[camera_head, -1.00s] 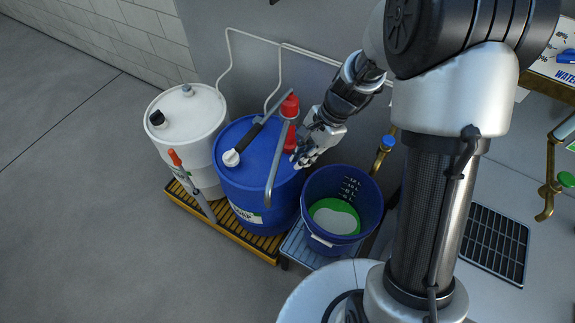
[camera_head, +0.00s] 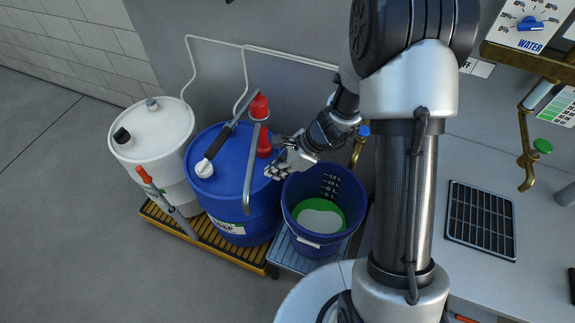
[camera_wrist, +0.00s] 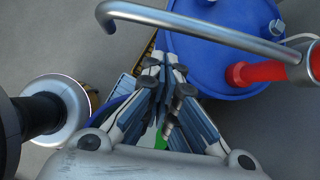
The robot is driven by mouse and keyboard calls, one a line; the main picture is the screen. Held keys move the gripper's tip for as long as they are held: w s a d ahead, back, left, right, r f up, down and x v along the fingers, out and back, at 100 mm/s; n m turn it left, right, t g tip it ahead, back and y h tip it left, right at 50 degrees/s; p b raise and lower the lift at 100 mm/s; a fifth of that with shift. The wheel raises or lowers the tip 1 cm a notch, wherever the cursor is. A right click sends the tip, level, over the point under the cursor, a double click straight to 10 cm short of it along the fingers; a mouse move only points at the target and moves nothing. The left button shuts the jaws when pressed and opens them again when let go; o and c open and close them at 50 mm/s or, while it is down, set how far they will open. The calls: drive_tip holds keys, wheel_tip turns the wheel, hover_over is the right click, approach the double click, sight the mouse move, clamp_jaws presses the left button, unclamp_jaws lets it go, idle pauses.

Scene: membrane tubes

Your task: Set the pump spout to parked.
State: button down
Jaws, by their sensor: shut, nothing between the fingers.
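The pump (camera_head: 264,143) is red and stands on the blue drum (camera_head: 233,225). Its spout (camera_head: 251,165) is a grey metal tube that runs toward the camera and bends down in front of the drum, left of the bucket. In the wrist view the spout (camera_wrist: 200,27) crosses the top, from the red pump (camera_wrist: 262,72) to a hooked end at the left. My gripper (camera_head: 279,172) is just right of the pump and spout, above the gap between drum and bucket. In the wrist view the fingertips (camera_wrist: 165,66) are together and empty, below the spout, apart from it in the picture.
A blue bucket (camera_head: 293,225) with green and whitish contents stands right of the drum. A white drum (camera_head: 160,145) stands left. A grey lance with an orange grip (camera_head: 144,174) leans in front. Open floor lies left.

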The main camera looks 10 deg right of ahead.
drive_tip(key=shift+w+a+f+b, duration=0.1)
drive_tip(key=shift+w+a+f, duration=0.05)
drive_tip(key=shift+a, duration=0.4)
drive_tip(key=shift+w+a+f+b, duration=0.1)
drive_tip(key=shift+w+a+f, duration=0.05)
drive_tip(key=shift+a, duration=0.35)
drive_tip(key=shift+w+a+f+b, duration=0.1)
drive_tip(key=shift+w+a+f, duration=0.05)
drive_tip(key=shift+a, duration=0.4)
drive_tip(key=a, duration=0.3)
drive_tip(key=shift+w+a+b, duration=0.2)
drive_tip(key=shift+a+b, duration=0.05)
drive_tip(key=shift+b, duration=0.05)
drive_tip(key=shift+d, duration=0.1)
drive_tip(key=shift+d+r, duration=0.15)
drive_tip(key=shift+d, duration=0.05)
drive_tip(key=p, duration=0.5)
approach(251, 175)
drive_tip(key=s+d+r, duration=0.2)
drive_tip(key=d+r, duration=0.1)
drive_tip(key=d, duration=0.1)
drive_tip(key=shift+a+f, duration=0.1)
drive_tip(key=shift+f, duration=0.1)
